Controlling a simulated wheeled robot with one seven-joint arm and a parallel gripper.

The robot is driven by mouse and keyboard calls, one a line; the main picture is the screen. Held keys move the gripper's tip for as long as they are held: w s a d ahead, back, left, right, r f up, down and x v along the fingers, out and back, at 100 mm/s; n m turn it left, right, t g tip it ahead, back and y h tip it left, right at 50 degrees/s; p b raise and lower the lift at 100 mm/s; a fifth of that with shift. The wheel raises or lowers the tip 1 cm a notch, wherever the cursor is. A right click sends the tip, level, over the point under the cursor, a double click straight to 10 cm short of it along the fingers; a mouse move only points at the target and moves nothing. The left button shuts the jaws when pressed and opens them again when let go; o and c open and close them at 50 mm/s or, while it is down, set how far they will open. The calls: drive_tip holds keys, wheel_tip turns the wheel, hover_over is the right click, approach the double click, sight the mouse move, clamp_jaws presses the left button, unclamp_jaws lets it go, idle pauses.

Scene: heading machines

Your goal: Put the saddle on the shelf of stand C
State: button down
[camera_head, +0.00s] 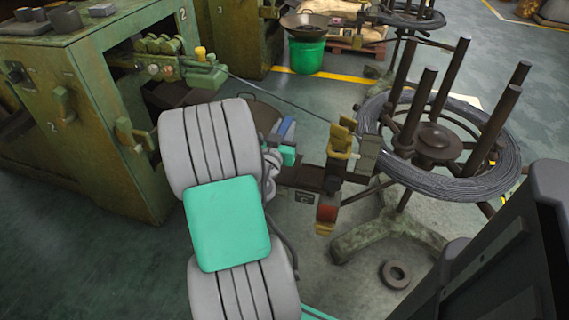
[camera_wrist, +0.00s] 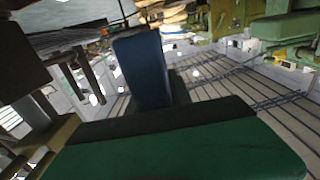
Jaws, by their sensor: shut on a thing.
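My gripper (camera_head: 286,142) shows its blue and teal fingers at the near end of a dark bracket (camera_head: 310,177) beside the wire stand (camera_head: 345,240). The fingers are close together and shut on a dark piece, which I take to be the saddle. It is mostly hidden between them, so I cannot tell its shape or whether it touches the bracket. The bracket carries yellow fittings (camera_head: 341,140), a grey block (camera_head: 366,156) and a red roller (camera_head: 327,213). No letter C is readable. In the wrist view the gripper's (camera_wrist: 162,100) blue and green fingers fill the middle.
A wire coil (camera_head: 455,182) lies around upright posts on the stand. A wire (camera_head: 290,98) runs to the green machine (camera_head: 110,100) marked 2. A loose ring (camera_head: 396,274) lies on the floor.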

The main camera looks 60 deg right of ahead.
wheel_tip(320, 180, down, 7)
drive_tip(key=b, duration=0.2)
drive_tip(key=shift+b, duration=0.3)
drive_tip(key=shift+f, duration=0.25)
drive_tip(key=c, duration=1.2)
unclamp_jaws()
drive_tip(key=shift+o, duration=0.2)
